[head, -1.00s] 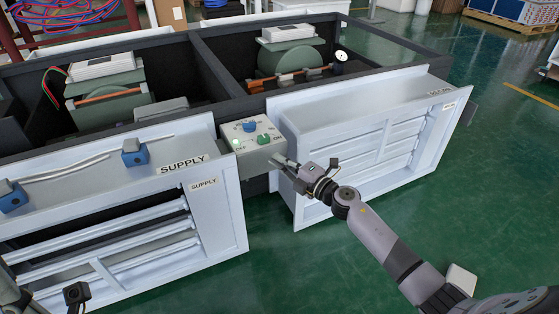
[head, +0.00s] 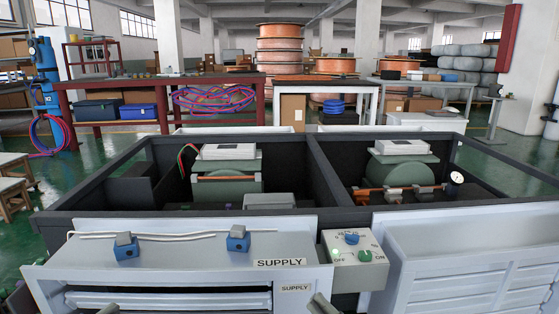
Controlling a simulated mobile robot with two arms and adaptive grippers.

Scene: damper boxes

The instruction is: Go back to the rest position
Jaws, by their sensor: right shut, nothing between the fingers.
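The damper boxes (head: 330,205) stand in front of me as a dark open-topped frame with two compartments. The left one has a white louvre front labelled SUPPLY (head: 180,258); the right one has a similar white front (head: 470,255). Between them sits a grey control box (head: 350,257) with a blue knob, a green knob, OFF and ON marks and a lit green lamp. My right gripper (head: 322,303) shows only as a small grey piece at the bottom edge, below the control box and apart from it. It is shut and empty. A grey bit of my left gripper (head: 109,308) shows at the bottom left; its fingers are hidden.
Two blue clamps (head: 238,240) with a white cable lie on the left front's ledge. A round gauge (head: 456,178) stands in the right compartment. Behind are a red workbench (head: 160,95), a table (head: 325,85) and copper-coloured reels (head: 280,55). Green floor lies around the boxes.

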